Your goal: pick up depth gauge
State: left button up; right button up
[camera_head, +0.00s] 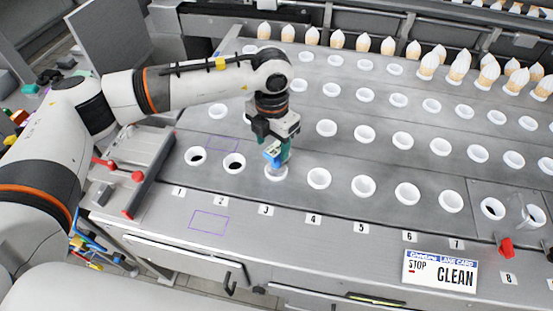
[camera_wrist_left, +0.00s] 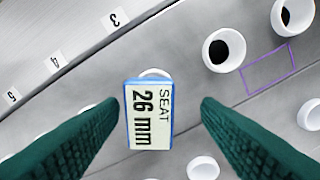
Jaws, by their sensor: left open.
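The depth gauge (camera_head: 272,153) stands at the white cup (camera_head: 277,174) near lane label 3; it appears to rise from that cup. In the left wrist view the gauge (camera_wrist_left: 150,112) shows a blue-edged pale plate reading "SEAT 26 mm". My left gripper (camera_head: 284,150) is right at the gauge, pointing down. Its green fingers (camera_wrist_left: 161,103) are open, one on each side of the plate with gaps visible. The plate hides most of its cup. My right gripper is not in view.
Rows of white cups cover the grey deck (camera_head: 300,205). Two near cups (camera_head: 234,163) hold something dark. A clamp fixture with red knobs (camera_head: 137,176) stands left. Cones (camera_head: 337,39) line the back. A "CLEAN" card (camera_head: 440,270) is at the front right.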

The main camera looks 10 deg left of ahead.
aim_at(279, 163)
pick_arm(q)
jog(key=shift+d+f+p, duration=0.15)
jog(key=shift+f+p, duration=0.2)
jog(key=f+p, duration=0.1)
jog(key=f, duration=0.2)
jog(key=shift+d+f+p, duration=0.3)
jog(key=shift+d+p, duration=0.05)
jog(key=shift+f, duration=0.45)
jog(key=c, duration=1.3)
grip_shut()
